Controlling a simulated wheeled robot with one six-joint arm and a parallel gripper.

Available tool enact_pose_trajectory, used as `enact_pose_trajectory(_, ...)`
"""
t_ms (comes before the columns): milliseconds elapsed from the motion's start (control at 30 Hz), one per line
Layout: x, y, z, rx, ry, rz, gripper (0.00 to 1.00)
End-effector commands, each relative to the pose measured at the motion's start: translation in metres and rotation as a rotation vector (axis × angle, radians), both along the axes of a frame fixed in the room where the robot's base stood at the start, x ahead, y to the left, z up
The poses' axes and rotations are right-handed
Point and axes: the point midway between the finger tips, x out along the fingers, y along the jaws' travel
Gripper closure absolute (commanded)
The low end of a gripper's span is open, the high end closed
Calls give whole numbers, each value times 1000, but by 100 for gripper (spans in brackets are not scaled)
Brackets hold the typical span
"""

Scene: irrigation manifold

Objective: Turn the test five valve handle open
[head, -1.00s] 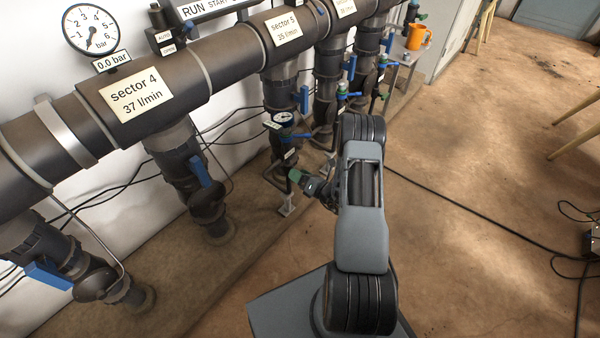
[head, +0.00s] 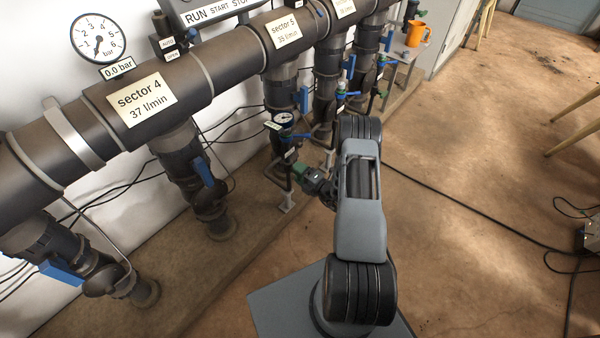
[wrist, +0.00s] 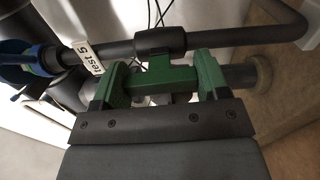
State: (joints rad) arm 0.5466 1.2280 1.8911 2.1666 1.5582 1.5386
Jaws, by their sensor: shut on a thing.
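The test five valve shows in the wrist view as a dark valve body (wrist: 160,41) on a grey pipe, with a white "test 5" tag (wrist: 87,57) to its left. Its green handle (wrist: 165,79) lies crosswise below the body. My gripper (wrist: 160,84) has its two green fingers on either side of the handle and is shut on it. In the head view my gripper (head: 306,178) is at the thin test pipe below the small gauge (head: 284,119). The handle is too small and too covered there to make out.
The large sector 4 pipe (head: 190,85) runs along the wall, with blue-handled valves below, one at the left (head: 203,171). The big gauge (head: 98,38) reads 0.0 bar. An orange mug (head: 413,34) stands at the back. A cable crosses the open floor on the right.

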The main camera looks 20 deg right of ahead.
Motion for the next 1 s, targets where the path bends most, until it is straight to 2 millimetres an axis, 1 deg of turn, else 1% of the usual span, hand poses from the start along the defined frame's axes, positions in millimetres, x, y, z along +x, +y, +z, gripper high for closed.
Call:
enact_pose_trajectory(300,0,0,0,57,27,0,56)
enact_pose_trajectory(700,0,0,0,62,30,0,56)
enact_pose_trajectory(733,0,0,0,62,30,0,31)
enact_pose_trajectory(1000,0,0,0,61,28,0,6)
